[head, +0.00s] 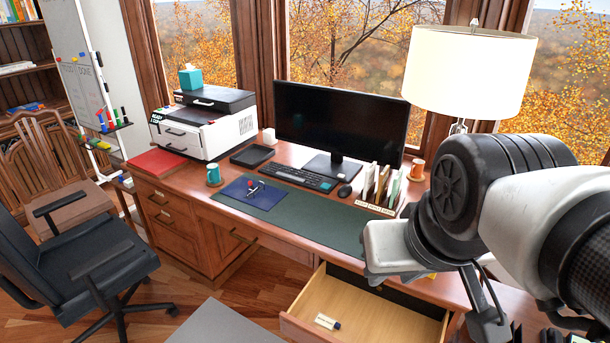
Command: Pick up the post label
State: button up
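A small white tag-like piece with a dark end (327,321) lies flat in the open drawer (365,300), near its front left. It may be the post label, but any writing is too small to read. A letter sorter (375,208) on the desk has small white labels along its front, also unreadable. My arm reaches in from the right, over the desk's right end. My gripper (487,318) appears as dark parts at the lower right, apart from the drawer piece. Its fingertips cannot be made out clearly.
The desk (195,182) carries a printer (203,125), monitor (340,118), keyboard (298,178), mugs and a blue folder (252,192). A lamp (465,75) stands behind my arm. An office chair (85,260) is at left. The drawer is otherwise largely bare.

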aim_at(322, 319)
jog(key=k+j+z, duration=0.1)
jog(key=k+j, duration=0.2)
jog(key=k, duration=0.35)
jog(key=i, duration=0.55)
jog(key=k, duration=0.9)
jog(key=k+z, duration=0.2)
jog(key=i+j+z, duration=0.15)
jog(key=z, duration=0.2)
jog(key=i+j+z, duration=0.1)
jog(key=z, duration=0.2)
jog(key=i+j+z, duration=0.1)
jog(key=j+z, duration=0.25)
jog(key=i+j+z, duration=0.1)
jog(key=j, duration=0.25)
jog(key=i+j+z, duration=0.15)
jog(key=j, duration=0.2)
jog(key=j+z, duration=0.1)
jog(key=j, duration=0.25)
jog(key=i+j, duration=0.1)
jog(key=j, duration=0.25)
jog(key=i+j, duration=0.1)
jog(key=j, duration=0.3)
jog(key=i+j, duration=0.1)
jog(key=j, duration=0.25)
jog(key=z, duration=0.05)
